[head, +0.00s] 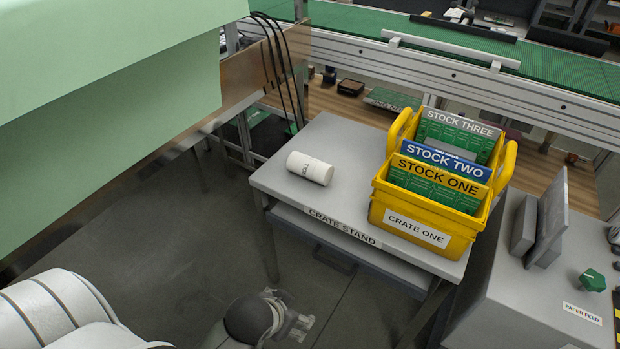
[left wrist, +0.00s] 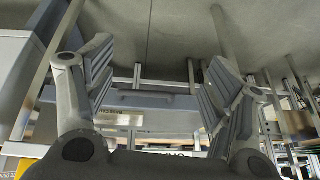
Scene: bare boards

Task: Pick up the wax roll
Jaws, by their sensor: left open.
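My left gripper (head: 292,316) is low at the bottom of the head view, in front of the stand and apart from the roll. In the left wrist view its two ribbed fingers (left wrist: 158,75) are spread with nothing between them. The stand's front (left wrist: 150,100) shows beyond the fingers, upside down. The roll cannot be made out in that view. My right gripper is not in view.
A yellow crate (head: 416,229) labelled CRATE ONE, with green boards and stock dividers, stands on the right of the stand. The stand's top is clear around the roll. A grey machine (head: 520,290) is at right; a green conveyor (head: 480,60) runs behind.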

